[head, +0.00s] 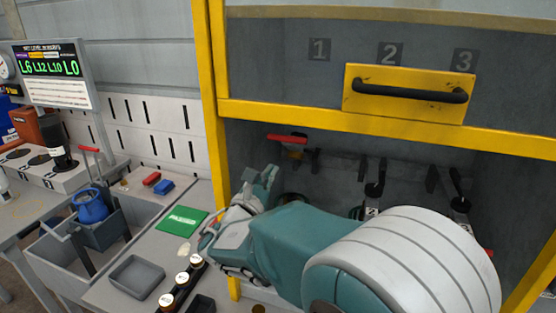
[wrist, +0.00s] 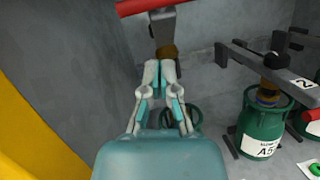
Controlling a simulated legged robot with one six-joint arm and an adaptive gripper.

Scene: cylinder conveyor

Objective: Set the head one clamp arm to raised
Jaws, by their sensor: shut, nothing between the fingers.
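The head one clamp arm is at the left inside the cabinet, under the number 1. Its red handle (head: 287,138) lies roughly level in the head view. In the wrist view the red handle (wrist: 155,6) crosses the top edge, with a grey bracket and a brass-coloured fitting below it. My gripper (wrist: 160,66) is shut and empty, its fingertips just below the brass-coloured fitting in the picture; I cannot tell if they touch it. In the head view my gripper (head: 264,176) is below the red handle. A green cylinder (wrist: 186,112) is partly hidden behind my fingers.
A yellow post (head: 208,90) stands close at left, and a raised guard with a black handle (head: 410,92) hangs above. A green cylinder marked A5 (wrist: 262,128) stands to the right under a dark arm. A side bench (head: 110,290) lies outside the cabinet.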

